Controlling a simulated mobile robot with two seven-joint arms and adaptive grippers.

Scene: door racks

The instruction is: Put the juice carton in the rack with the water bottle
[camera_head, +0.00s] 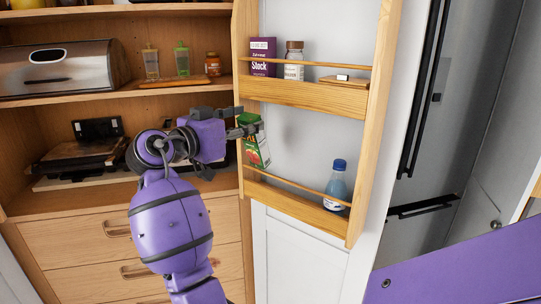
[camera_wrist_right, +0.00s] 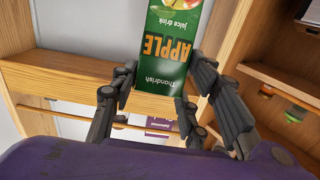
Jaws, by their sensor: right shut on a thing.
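The green juice carton (camera_head: 258,152), with an apple picture on it, is at the left end of the door's lower rack (camera_head: 290,200). It is slightly tilted, its lower end close to the rack's rail; I cannot tell whether it touches the rack floor. My right gripper (camera_head: 246,131) is shut on its upper part. In the right wrist view the carton (camera_wrist_right: 168,45) appears upside down between the fingers (camera_wrist_right: 160,95). The water bottle (camera_head: 336,186), with a blue cap, stands at the right of the lower rack. My left gripper is not in view.
The upper door rack (camera_head: 300,95) holds a purple stock box (camera_head: 262,56), a jar (camera_head: 294,60) and a small wooden item (camera_head: 345,80), above my right gripper. Cupboard shelves and drawers are at left. The lower rack's middle is clear.

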